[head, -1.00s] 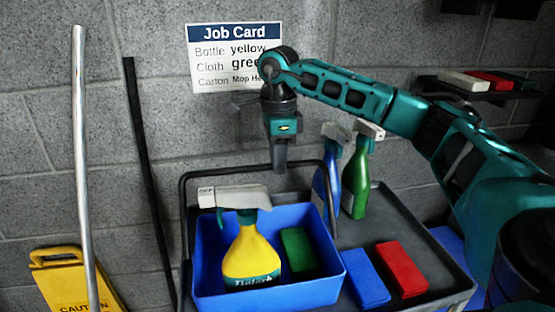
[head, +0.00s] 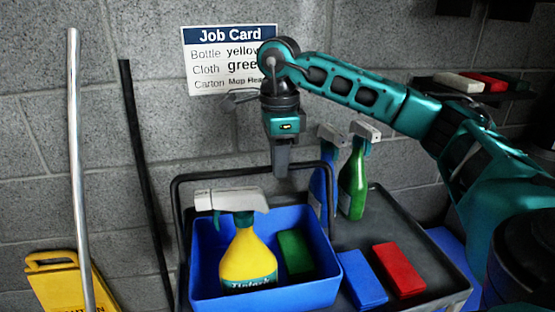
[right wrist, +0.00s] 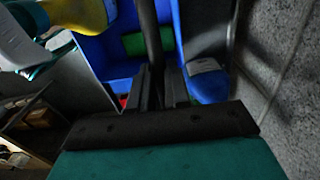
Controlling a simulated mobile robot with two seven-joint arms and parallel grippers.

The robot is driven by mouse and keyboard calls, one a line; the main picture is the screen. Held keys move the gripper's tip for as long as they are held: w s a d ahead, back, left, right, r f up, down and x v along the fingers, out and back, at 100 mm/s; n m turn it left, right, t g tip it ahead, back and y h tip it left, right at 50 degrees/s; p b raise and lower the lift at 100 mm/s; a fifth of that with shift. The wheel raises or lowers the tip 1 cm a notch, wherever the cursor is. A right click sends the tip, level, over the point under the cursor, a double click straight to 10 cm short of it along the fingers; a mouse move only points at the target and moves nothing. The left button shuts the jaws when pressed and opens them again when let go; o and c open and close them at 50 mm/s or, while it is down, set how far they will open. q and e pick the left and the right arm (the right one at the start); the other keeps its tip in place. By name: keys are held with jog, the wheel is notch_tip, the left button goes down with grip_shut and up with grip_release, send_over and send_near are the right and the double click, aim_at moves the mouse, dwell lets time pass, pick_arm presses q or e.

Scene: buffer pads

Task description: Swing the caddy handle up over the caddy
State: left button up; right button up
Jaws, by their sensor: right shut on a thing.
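The blue caddy (head: 300,292) sits on the grey cart, with a yellow spray bottle (head: 247,258) and a green cloth (head: 295,252) in it. Its black handle (head: 225,175) stands up as an arch, its crossbar above the caddy's rear part in the head view. My right gripper (head: 281,168) points down and is shut on the crossbar, right of its middle. In the right wrist view the dark handle bar (right wrist: 150,35) runs between the fingers (right wrist: 158,88), with the caddy (right wrist: 117,62) beyond. My left gripper is not in view.
Blue and green spray bottles (head: 353,183) stand behind and right of the caddy. Blue and red cloths (head: 399,270) lie on the cart tray (head: 440,258) to the right. The grey wall with a job card (head: 228,60) is behind. Poles and a yellow caution sign (head: 60,285) stand at left.

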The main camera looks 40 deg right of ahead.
jog(key=s+a+r, duration=0.1)
jog(key=s+a, duration=0.2)
jog(key=s, duration=0.3)
jog(key=shift+a, duration=0.25)
dwell(0.8)
jog(key=shift+s+r, duration=0.1)
jog(key=o, duration=0.6)
notch_tip(320, 180, up, 7)
jog(key=shift+r, duration=0.1)
dwell(0.5)
